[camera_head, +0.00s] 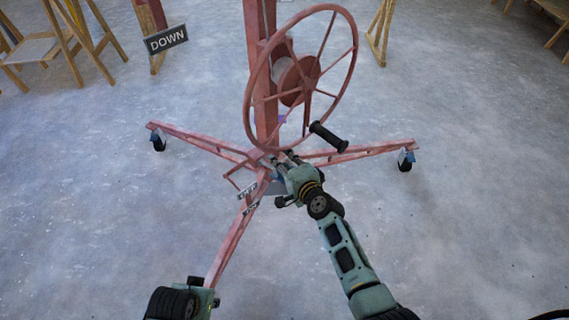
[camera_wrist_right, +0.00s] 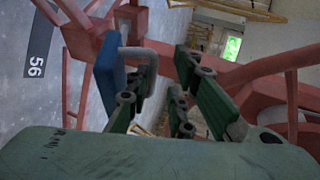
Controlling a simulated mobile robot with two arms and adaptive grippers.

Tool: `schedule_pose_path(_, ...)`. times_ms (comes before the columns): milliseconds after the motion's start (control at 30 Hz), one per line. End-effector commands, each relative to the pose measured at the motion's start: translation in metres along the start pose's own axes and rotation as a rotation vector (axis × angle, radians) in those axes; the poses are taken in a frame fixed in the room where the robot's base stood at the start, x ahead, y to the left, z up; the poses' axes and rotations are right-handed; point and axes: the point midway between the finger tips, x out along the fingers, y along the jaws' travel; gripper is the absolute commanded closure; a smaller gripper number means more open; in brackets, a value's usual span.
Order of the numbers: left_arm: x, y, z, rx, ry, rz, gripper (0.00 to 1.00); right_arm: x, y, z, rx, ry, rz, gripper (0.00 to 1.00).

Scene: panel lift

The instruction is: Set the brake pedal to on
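The red panel lift (camera_head: 264,120) stands on splayed legs. Low on its base, a red bar frame (camera_head: 238,180) sits beside two small dark labels, one of them here (camera_head: 247,190); their text is hard to read. I cannot tell for sure which part is the brake pedal. My right gripper (camera_head: 283,158) is low at the base, in front of the mast foot. In the right wrist view its green fingers (camera_wrist_right: 168,95) are apart, with a blue plate (camera_wrist_right: 108,70) and a grey bent bar (camera_wrist_right: 148,58) beside the left finger. My left gripper (camera_head: 185,302) is at the bottom edge, partly cut off.
A large red handwheel (camera_head: 350,60) with a black handle (camera_head: 328,137) overhangs my right gripper. Casters (camera_head: 406,160) stand at the leg ends. A DOWN sign (camera_head: 166,39) and wooden trestles (camera_head: 70,45) are at the back left. Floor to the right is clear.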

Motion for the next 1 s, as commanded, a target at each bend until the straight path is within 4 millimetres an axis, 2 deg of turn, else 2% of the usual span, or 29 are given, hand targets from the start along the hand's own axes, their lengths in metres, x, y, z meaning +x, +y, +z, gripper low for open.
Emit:
schedule_pose_path(33, -0.001, 0.000, 0.000, 0.000, 0.000, 0.000, 0.68, 0.002, -0.011, 0.001, -0.001, -0.001, -0.016, 0.81)
schedule_pose_path(133, -0.001, 0.000, 0.000, 0.000, 0.000, 0.000, 0.68, 0.002, -0.010, 0.001, -0.002, -0.001, -0.015, 0.74)
schedule_pose_path(567, -0.001, -0.001, 0.000, -0.002, 0.000, -0.001, 0.68, -0.003, -0.005, 0.001, -0.005, -0.002, -0.008, 0.74)
schedule_pose_path(1000, -0.001, 0.000, 0.000, -0.001, 0.000, 0.000, 0.68, -0.056, -0.003, 0.000, -0.003, 0.000, -0.005, 0.74)
